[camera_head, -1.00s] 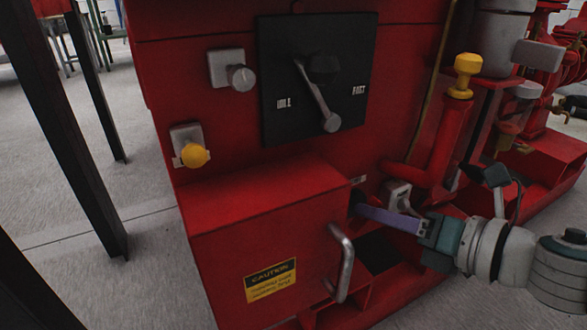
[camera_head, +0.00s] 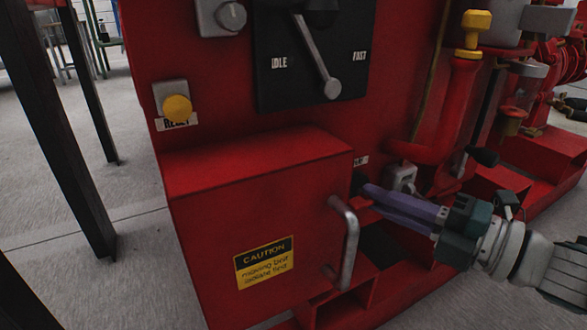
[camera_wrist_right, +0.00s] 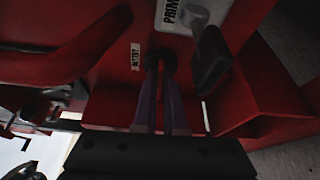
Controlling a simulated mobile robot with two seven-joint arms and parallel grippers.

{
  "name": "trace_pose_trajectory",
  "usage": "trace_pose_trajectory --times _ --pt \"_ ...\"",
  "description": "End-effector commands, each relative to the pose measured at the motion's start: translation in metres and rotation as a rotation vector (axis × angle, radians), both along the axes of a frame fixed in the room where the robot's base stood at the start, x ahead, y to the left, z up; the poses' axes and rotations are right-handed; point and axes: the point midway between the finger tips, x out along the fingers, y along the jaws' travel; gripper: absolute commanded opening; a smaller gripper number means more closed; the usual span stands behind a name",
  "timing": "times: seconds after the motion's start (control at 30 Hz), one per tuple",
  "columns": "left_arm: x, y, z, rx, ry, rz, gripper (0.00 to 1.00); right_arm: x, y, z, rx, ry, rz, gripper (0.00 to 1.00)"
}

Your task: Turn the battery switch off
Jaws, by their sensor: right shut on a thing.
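The battery switch is a small dark knob (camera_head: 359,183) on the red side panel, just right of the red box. It also shows as a dark knob (camera_wrist_right: 160,63) at the fingertips in the right wrist view, beside a small white label (camera_wrist_right: 135,57). My right gripper (camera_head: 368,190) reaches in from the right with its purple fingers shut on the knob. The fingers (camera_wrist_right: 160,72) cover much of it, so its exact turn angle is hard to tell. My left gripper is not in view.
A red box (camera_head: 255,200) with a grey handle (camera_head: 349,245) juts out left of my right gripper. A grey PRIME switch (camera_wrist_right: 190,15) with a dark lever (camera_wrist_right: 210,60) sits close beside the fingers. A throttle lever (camera_head: 318,60) and yellow RESET button (camera_head: 177,108) are above.

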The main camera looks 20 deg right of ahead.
Motion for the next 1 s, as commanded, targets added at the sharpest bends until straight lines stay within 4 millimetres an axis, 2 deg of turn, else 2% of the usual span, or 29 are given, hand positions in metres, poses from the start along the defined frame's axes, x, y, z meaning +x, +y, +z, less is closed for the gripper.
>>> trace_pose_trajectory --times 0.3,0.7,0.73,1.0 --pt "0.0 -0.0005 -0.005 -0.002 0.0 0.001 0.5 0.0002 0.0002 -0.0006 0.075 0.005 0.0 0.0" --pt "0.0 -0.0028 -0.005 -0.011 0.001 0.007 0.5 0.0001 0.0004 -0.0003 0.081 0.006 0.0 0.0" --pt "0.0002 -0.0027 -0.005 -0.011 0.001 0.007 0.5 0.0001 0.0004 -0.0003 0.081 0.006 0.0 0.1" --pt "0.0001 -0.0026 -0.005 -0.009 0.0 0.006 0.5 0.0 0.0003 -0.0007 0.079 0.005 0.0 0.39"
